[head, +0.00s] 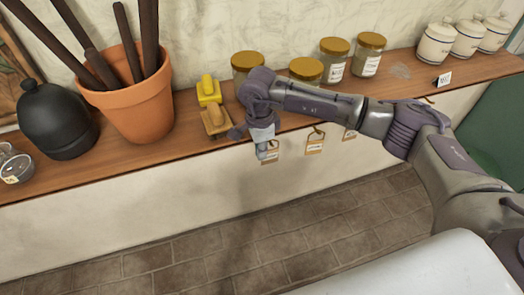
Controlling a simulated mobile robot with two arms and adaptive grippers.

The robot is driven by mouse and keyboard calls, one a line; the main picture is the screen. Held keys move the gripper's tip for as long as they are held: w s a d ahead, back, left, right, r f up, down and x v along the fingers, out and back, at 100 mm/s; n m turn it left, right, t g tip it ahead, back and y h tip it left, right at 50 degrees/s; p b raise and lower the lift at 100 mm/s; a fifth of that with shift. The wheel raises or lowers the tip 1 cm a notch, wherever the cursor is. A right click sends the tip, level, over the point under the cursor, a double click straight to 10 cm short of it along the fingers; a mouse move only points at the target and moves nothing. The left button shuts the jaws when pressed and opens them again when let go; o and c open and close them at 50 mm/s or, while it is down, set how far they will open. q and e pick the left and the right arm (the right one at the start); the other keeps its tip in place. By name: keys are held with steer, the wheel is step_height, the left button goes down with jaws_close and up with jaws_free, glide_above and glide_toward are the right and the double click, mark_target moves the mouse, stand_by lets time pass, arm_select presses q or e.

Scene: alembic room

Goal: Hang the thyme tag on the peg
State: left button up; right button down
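Three tan tags with white labels show along the front edge of the shelf: a left tag (272,152), a middle tag (315,144) and a right tag (350,134). Their print is too small to read, so I cannot tell which is thyme. The middle tag hangs by a loop at the shelf edge. My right gripper (263,150) points down in front of the shelf edge, right at the left tag and partly covering it. I cannot tell whether its fingers grip that tag. The peg behind it is hidden. My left gripper is out of view.
On the wooden shelf (203,154) stand a terracotta pot (131,103), a black bottle (57,122), yellow and brown blocks (209,90), several gold-lidded jars (335,62), white canisters (437,45) and a small card (442,80). Space below the shelf is clear.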

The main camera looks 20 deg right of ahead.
steer(key=shift+w+d+f, duration=0.1)
steer(key=shift+f, duration=0.05)
steer(key=c, duration=1.2)
jaws_free()
steer(key=shift+c, duration=0.2)
step_height(320, 180, up, 8)
steer(key=shift+s+a, duration=0.2)
